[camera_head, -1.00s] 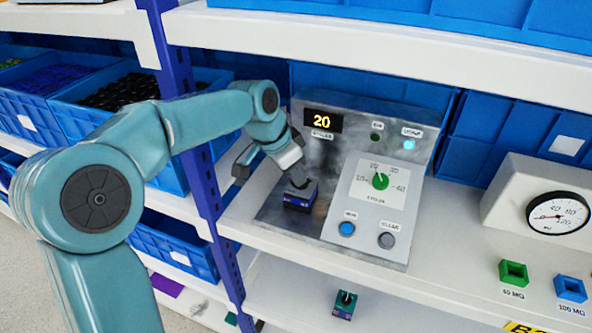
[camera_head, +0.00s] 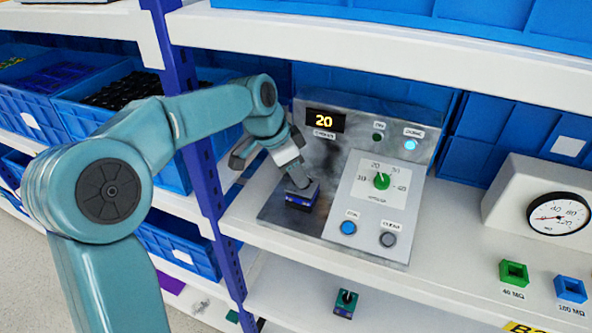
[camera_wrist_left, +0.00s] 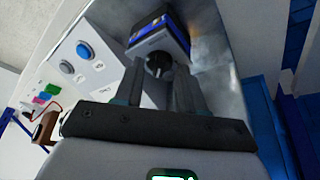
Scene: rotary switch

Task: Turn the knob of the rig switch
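The rig switch is a grey metal panel (camera_head: 333,160) on the middle shelf. Its green knob (camera_head: 381,181) sits on a white dial plate (camera_head: 402,198) marked 10 to 40, with its pointer roughly upward, near 20. The display (camera_head: 324,121) reads 20. My left gripper (camera_head: 299,178) is at the panel's lower left, left of the knob and apart from it. Its fingers close around the dark grip of a blue block (camera_head: 302,197), which also shows in the left wrist view (camera_wrist_left: 158,35). Whether the block is seated in the panel is hidden. My right gripper is out of view.
Below the dial are a blue button (camera_head: 348,227) and a grey button (camera_head: 388,239). A cyan lamp (camera_head: 410,145) is lit. A gauge (camera_head: 558,214) and green and blue blocks stand to the right. A blue post (camera_head: 205,185) rises left of the panel, near my left arm.

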